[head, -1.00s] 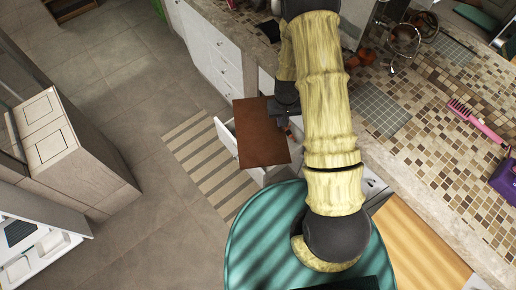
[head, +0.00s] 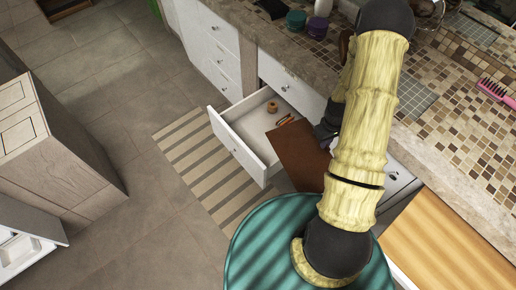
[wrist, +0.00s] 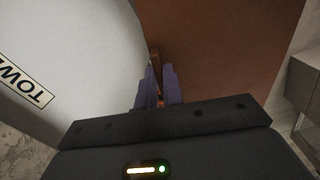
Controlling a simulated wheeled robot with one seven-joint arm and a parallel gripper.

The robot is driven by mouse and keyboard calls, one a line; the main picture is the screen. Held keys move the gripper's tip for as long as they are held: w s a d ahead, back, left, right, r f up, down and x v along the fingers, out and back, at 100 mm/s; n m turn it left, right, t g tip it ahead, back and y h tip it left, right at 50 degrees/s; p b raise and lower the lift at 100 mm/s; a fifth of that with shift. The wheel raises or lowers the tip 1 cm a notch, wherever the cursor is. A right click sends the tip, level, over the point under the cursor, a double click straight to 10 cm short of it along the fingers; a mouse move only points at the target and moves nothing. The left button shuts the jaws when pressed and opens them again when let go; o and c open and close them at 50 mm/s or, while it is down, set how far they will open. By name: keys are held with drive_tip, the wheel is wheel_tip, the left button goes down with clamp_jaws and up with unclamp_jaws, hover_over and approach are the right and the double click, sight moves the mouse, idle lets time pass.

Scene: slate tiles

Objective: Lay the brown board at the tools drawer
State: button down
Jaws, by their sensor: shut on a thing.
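The brown board (head: 300,156) is held tilted beside the right side of an open white drawer (head: 243,138). It hides part of that side. My gripper (head: 327,134) is shut on the board's upper right edge, partly hidden by my arm. In the wrist view my gripper (wrist: 160,88) has its fingers at the edge of the board (wrist: 225,45). The drawer holds a small round tan item (head: 272,107) and an orange-handled item (head: 285,119). No label shows on this drawer in the head view.
A white surface with a label (wrist: 27,78) starting "TOW" lies close to the fingers in the wrist view. Closed drawers (head: 222,57) stand behind the open one. A striped rug (head: 195,165) lies on the floor at left. The counter (head: 440,130) runs along the right.

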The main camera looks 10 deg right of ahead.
drive_tip(key=s+d+f+n+b, duration=0.1)
drive_tip(key=s+d+f+b, duration=0.3)
drive_tip(key=f+b, duration=0.4)
drive_tip(key=s+d+f+n+b, duration=0.2)
drive_tip(key=s+d+f+b, duration=0.2)
drive_tip(key=f+b, duration=0.5)
drive_tip(key=shift+s+d+f, duration=0.35)
drive_tip(key=shift+d+f, duration=0.5)
drive_tip(key=shift+d, duration=0.35)
